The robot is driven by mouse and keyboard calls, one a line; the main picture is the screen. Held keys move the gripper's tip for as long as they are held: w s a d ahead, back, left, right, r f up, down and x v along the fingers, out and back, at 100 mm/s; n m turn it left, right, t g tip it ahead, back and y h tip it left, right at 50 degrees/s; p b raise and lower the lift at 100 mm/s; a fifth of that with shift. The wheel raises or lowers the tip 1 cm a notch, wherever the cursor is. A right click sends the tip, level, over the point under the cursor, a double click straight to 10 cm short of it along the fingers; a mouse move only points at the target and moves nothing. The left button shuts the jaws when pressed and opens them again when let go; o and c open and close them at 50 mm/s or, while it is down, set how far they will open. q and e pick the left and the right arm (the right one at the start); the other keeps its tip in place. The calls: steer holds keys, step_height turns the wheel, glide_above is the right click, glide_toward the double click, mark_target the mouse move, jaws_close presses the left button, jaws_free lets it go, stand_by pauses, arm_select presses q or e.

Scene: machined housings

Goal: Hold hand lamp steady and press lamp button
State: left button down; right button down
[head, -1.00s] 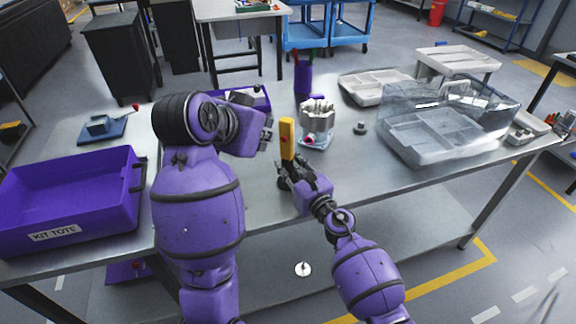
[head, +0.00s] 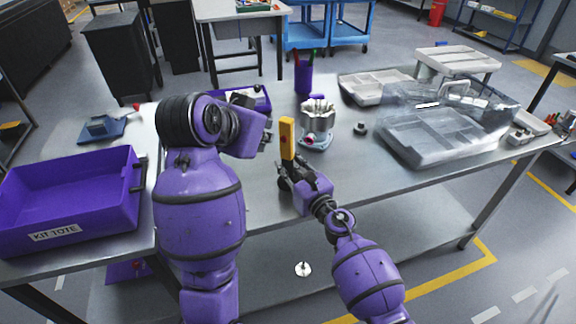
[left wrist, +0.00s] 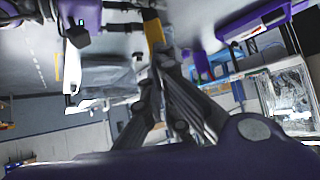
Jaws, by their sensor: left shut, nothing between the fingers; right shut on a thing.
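The hand lamp (head: 287,140) is a yellow bar with a dark front edge, standing roughly upright in the head view. My right gripper (head: 287,172) is shut on its lower part and holds it above the table's front part. My left gripper (head: 268,132) is just left of the lamp's upper part, shut and empty. In the left wrist view its dark fingers (left wrist: 166,60) are close together, with the yellow lamp (left wrist: 153,28) just beyond them. I cannot tell whether they touch it. A small reddish spot shows on the lamp; the button is not clear.
A metal housing (head: 316,128) stands right behind the lamp, with a small dark part (head: 360,129) beside it. A purple tote (head: 72,200) is at left, a clear-lidded case (head: 440,140) at right. A purple pen cup (head: 304,78) stands behind. The table's front right is bare.

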mark_target(284, 139)
steer(key=shift+d+f, duration=0.1)
arm_select(q)
steer(key=s+a+f+m+t+y, duration=0.2)
steer(key=a+f+m+t+y, duration=0.3)
steer(key=m+y, duration=0.55)
steer(key=w+d+m+t, duration=0.2)
steer(key=w+d+m, duration=0.3)
steer(key=d+m, duration=0.1)
steer(key=shift+w+d+f, duration=0.15)
steer(key=shift+w+d, duration=0.1)
steer(key=shift+w, duration=0.05)
stand_by(1.2)
